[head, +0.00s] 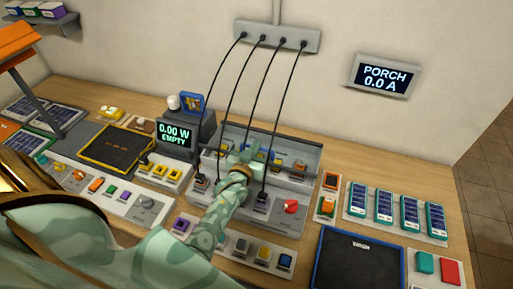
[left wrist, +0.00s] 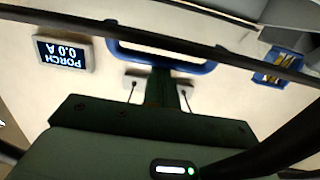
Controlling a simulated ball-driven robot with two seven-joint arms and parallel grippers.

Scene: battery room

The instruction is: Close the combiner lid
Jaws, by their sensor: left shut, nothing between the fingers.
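The combiner (head: 258,218) is a grey box in the middle of the bench, with cables plugged into it and a red knob on its front right. Its lid appears to be the grey panel (head: 307,157) standing raised along the back, so the combiner looks open. My left gripper (head: 246,154) is shut and empty over the combiner, close in front of the raised panel. I cannot tell whether it touches the panel. My left forearm and gripper hide part of the combiner's middle. My right gripper is not in view.
Black cables hang from a wall socket strip (head: 277,38) down around my left gripper. A meter (head: 174,138) stands left of the combiner. A dark mat (head: 358,262) and several small solar panels (head: 384,206) lie to the right. The wall display (head: 384,76) reads PORCH 0.0 A.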

